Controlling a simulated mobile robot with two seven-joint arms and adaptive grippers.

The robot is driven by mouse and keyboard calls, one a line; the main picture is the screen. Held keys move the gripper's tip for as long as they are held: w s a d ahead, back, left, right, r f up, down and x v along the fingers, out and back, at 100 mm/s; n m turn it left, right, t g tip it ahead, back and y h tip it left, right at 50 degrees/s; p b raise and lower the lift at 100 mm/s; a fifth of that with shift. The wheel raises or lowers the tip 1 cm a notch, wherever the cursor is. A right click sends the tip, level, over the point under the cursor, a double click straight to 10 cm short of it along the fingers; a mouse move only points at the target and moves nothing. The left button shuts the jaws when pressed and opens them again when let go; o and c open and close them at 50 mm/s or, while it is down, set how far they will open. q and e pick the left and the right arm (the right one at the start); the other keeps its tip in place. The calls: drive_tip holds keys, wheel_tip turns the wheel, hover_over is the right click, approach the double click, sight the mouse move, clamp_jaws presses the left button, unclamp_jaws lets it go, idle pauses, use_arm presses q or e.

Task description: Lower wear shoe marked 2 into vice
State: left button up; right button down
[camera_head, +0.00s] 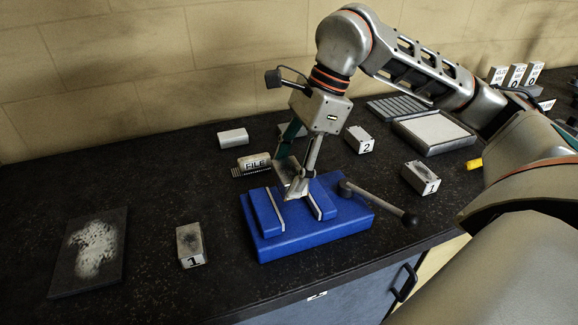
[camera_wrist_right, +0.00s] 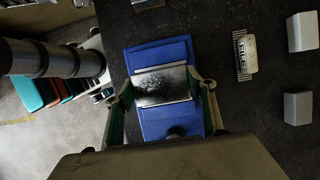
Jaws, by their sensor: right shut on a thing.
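The blue vice (camera_head: 312,238) stands on the dark bench, with two pale-edged jaws and a lever handle (camera_head: 375,203) on its right. My right gripper (camera_head: 297,180) points down over the vice and is shut on a grey wear shoe (camera_head: 297,189). In the right wrist view the held shoe (camera_wrist_right: 162,86) lies between the fingers, above the blue vice (camera_wrist_right: 160,53), with a dark smudged face. Its number is not visible. The shoe is at or just above the jaw gap; I cannot tell whether it touches. My left gripper is not in view.
A block marked 2 (camera_head: 360,140) stands behind the vice. Blocks marked 1 stand left (camera_head: 191,246) and right (camera_head: 421,177). A file brush (camera_head: 252,165) and a plain block (camera_head: 233,138) lie behind. A powdery dark plate (camera_head: 90,252) is far left; a pale tray (camera_head: 433,133) is at right.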

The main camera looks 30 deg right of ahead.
drive_tip(key=shift+f+b, duration=0.3)
drive_tip(key=shift+f, duration=0.2)
drive_tip(key=shift+f+b, duration=0.35)
drive_tip(key=shift+f, duration=0.2)
drive_tip(key=shift+f+b, duration=1.35)
drive_tip(key=shift+f, duration=0.75)
drive_tip(key=c, duration=0.7)
unclamp_jaws()
drive_tip(key=shift+f, duration=0.2)
drive_tip(key=shift+r, duration=0.1)
drive_tip(key=v, duration=1.2)
drive_tip(key=shift+d, duration=0.1)
